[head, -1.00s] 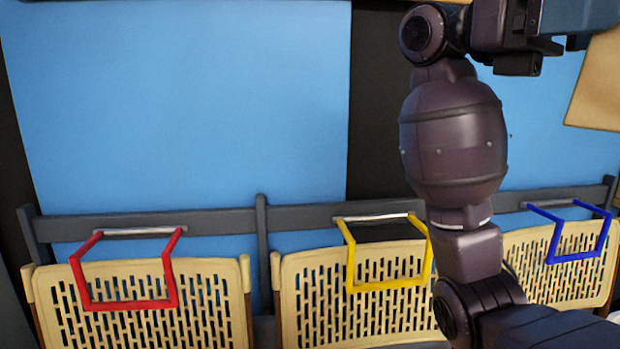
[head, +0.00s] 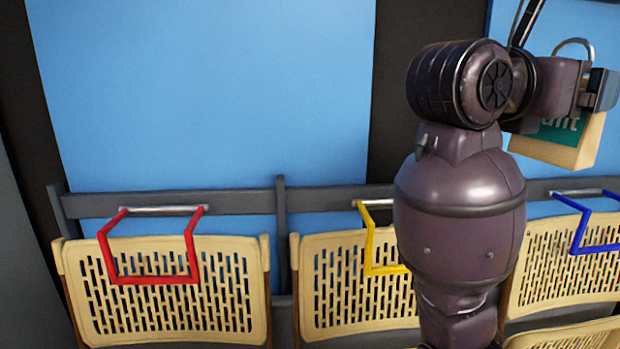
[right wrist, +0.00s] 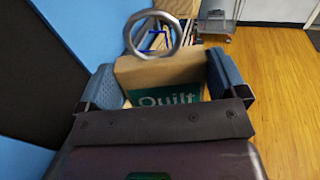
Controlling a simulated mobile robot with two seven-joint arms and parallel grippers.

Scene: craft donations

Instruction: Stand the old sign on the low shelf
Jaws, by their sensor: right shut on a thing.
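A tan wooden block-like sign (head: 594,143) with a teal panel hangs at the right of the head view. In the right wrist view the sign (right wrist: 160,70) shows the word "Quilt" on teal and has a metal ring at its top. My right gripper (right wrist: 167,82) is shut on the sign, with one blue-grey finger at each side. In the head view the right gripper (head: 600,88) is partly hidden by my own arm. My left gripper is out of view. I cannot make out the low shelf.
Folded tan perforated chairs (head: 170,290) stand in a row along a dark rail, with red (head: 153,280), yellow (head: 380,270) and blue (head: 575,245) frames hung over it. A grey cart (right wrist: 215,27) stands farther off. Wooden floor (right wrist: 275,100) at the right is clear.

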